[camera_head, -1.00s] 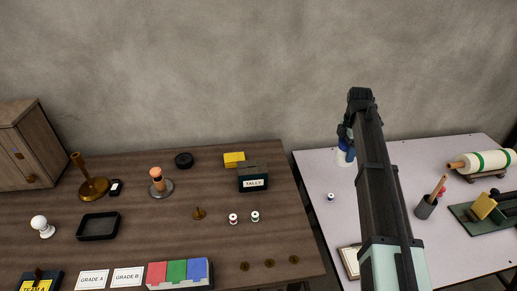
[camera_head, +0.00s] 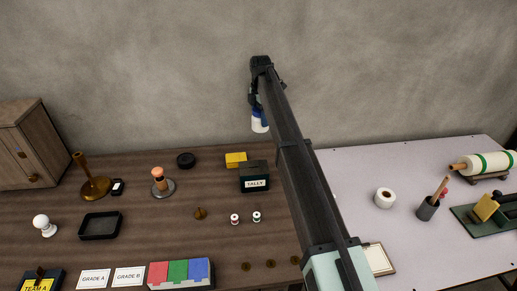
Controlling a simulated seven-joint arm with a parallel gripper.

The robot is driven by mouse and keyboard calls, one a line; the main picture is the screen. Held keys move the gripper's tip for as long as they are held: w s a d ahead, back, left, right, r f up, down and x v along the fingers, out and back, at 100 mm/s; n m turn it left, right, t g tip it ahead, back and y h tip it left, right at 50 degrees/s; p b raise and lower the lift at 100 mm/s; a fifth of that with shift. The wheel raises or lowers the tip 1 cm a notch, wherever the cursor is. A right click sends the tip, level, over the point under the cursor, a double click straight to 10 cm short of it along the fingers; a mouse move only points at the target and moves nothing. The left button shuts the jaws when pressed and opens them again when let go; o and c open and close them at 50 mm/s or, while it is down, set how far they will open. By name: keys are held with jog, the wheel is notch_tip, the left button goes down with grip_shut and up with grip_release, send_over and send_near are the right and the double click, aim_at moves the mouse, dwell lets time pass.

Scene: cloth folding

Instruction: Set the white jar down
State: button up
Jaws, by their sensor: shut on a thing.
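The white jar (camera_head: 260,126) with a blue upper part hangs from my gripper (camera_head: 257,108), which is shut on it. The jar looks upright and appears raised in front of the grey wall, above the back right part of the brown table (camera_head: 140,240). The fingertips are small and partly hidden by my arm.
Below the jar are a dark TALLY box (camera_head: 254,178) and a yellow block (camera_head: 236,159). Left of them are a black round piece (camera_head: 185,160) and a stand with an orange top (camera_head: 161,182). The pale table (camera_head: 410,166) at right holds a white roll (camera_head: 385,198) and a pen cup (camera_head: 427,208).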

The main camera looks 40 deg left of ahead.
jog(key=shift+s+a, duration=0.1)
jog(key=shift+a, duration=0.2)
jog(key=shift+f, duration=4.95)
jog(key=o, duration=1.4)
jog(key=shift+f, duration=0.15)
notch_tip(320, 180, up, 12)
jog(key=shift+r, duration=0.2)
